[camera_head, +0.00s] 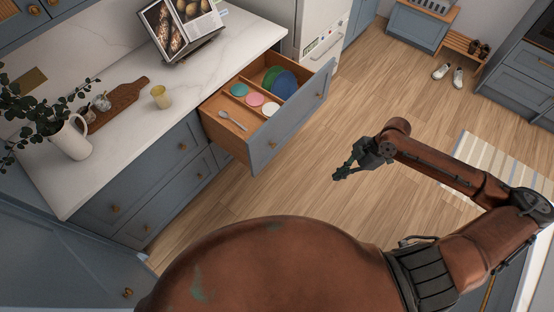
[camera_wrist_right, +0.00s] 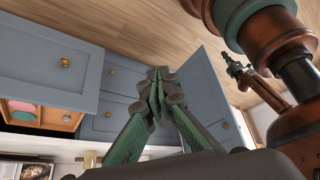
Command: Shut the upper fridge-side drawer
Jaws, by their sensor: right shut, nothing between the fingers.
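The upper fridge-side drawer (camera_head: 292,118) stands pulled well out from under the worktop, beside the fridge. It has a blue-grey front with brass knobs and a wooden inside holding plates, small coloured dishes and a spoon. Its front (camera_wrist_right: 48,62) and part of its inside show at the left of the right wrist view. My right gripper (camera_head: 338,177) is shut and empty. It is in the air to the right of the drawer front, clear of it. Its closed fingertips (camera_wrist_right: 157,78) show in the wrist view. My left gripper (camera_wrist_right: 236,66) seems to show small there; its jaws are unclear.
The marble worktop (camera_head: 125,120) carries a vase, chopping board, cup and book stand. The fridge (camera_head: 318,28) stands behind the drawer. Closed drawers (camera_head: 150,190) lie to the left. The wooden floor (camera_head: 390,80) is open to the right, with a striped rug (camera_head: 490,155).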

